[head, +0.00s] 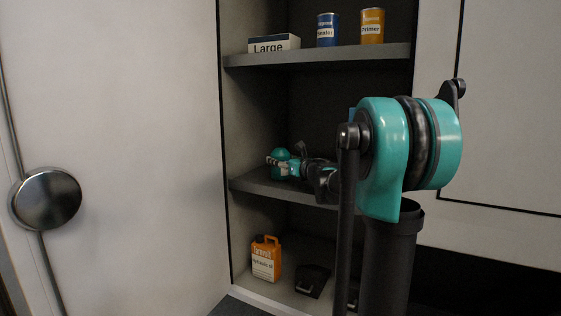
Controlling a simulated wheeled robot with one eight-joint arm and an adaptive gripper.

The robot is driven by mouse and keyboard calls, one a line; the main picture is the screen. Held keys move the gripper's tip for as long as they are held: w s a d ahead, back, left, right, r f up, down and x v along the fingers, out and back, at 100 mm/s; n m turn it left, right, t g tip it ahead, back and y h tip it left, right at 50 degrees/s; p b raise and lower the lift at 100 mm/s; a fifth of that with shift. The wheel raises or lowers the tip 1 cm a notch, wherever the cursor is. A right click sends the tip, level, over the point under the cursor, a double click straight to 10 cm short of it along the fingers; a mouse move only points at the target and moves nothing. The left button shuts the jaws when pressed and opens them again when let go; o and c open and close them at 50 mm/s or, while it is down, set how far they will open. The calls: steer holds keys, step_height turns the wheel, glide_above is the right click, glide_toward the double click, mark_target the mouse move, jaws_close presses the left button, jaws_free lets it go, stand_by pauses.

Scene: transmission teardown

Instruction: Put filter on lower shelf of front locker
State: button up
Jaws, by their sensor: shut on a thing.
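My gripper (290,168) is small and far off in the head view, inside the open locker at the level of the middle shelf (257,187). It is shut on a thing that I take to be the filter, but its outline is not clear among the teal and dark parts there. I cannot tell whether the held thing touches the shelf. The bottom shelf (243,281) lies below, with an orange hydraulic oil jug (266,259) at its left and dark objects (312,281) to the right of the jug. My arm hides the right part of both lower levels.
The top shelf (315,56) holds a white box marked Large (273,44), a blue can (327,30) and an orange can (372,26). A white door (130,110) with a round metal knob (45,198) stands at the left. White panels (510,110) close off the right.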

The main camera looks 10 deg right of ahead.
steer(key=shift+f, duration=0.15)
steer(key=o, duration=1.5)
steer(key=v, duration=1.2)
